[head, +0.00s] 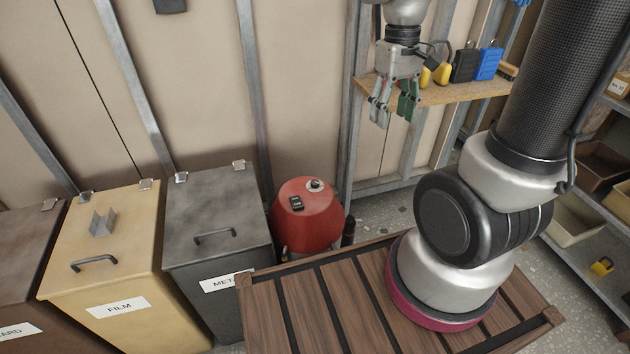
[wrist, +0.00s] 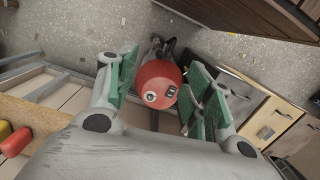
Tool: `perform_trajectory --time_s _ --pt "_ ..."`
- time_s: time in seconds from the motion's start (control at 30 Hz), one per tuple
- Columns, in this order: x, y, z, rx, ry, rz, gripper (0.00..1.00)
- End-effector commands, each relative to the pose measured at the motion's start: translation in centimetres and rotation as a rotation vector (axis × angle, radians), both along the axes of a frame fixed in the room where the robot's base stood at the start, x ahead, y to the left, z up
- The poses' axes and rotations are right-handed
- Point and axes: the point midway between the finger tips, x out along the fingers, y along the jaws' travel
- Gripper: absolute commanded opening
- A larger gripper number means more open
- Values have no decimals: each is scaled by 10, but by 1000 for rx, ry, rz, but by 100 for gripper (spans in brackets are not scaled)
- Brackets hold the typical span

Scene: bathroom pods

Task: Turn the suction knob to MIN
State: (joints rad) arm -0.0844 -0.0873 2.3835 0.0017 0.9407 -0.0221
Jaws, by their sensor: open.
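The red vacuum drum (head: 308,222) stands on the floor beside the grey bin. On its lid are a small round knob (head: 315,184) with a pale surround and a black rectangular switch piece (head: 297,203). My gripper (head: 392,112) hangs open and empty, above and to the right of the drum, in front of the wall shelf. In the wrist view the drum (wrist: 158,76) shows between the open green fingers, some way beyond them. The knob (wrist: 150,97) and the switch piece (wrist: 171,90) are both visible there. The knob's markings and pointer are too small to read.
A yellow FILM bin (head: 110,250) and a grey METAL bin (head: 215,215) stand left of the drum. A slatted wooden platform (head: 320,305) lies in front. A wooden shelf (head: 440,95) with padlocks is behind my gripper. A rack (head: 590,215) stands at right.

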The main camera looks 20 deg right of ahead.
Motion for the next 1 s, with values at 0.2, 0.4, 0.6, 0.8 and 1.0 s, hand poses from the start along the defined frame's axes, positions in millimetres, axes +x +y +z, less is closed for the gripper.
perform_trajectory --time_s 0.2,0.4,0.6,0.8,1.0 --pt "69 19 -81 6 134 159 51" --pt "125 37 -181 39 200 380 51" --pt "166 53 -282 82 205 633 51" --pt "220 67 -359 111 106 952 51" --pt "283 78 -352 76 -58 1260 51"
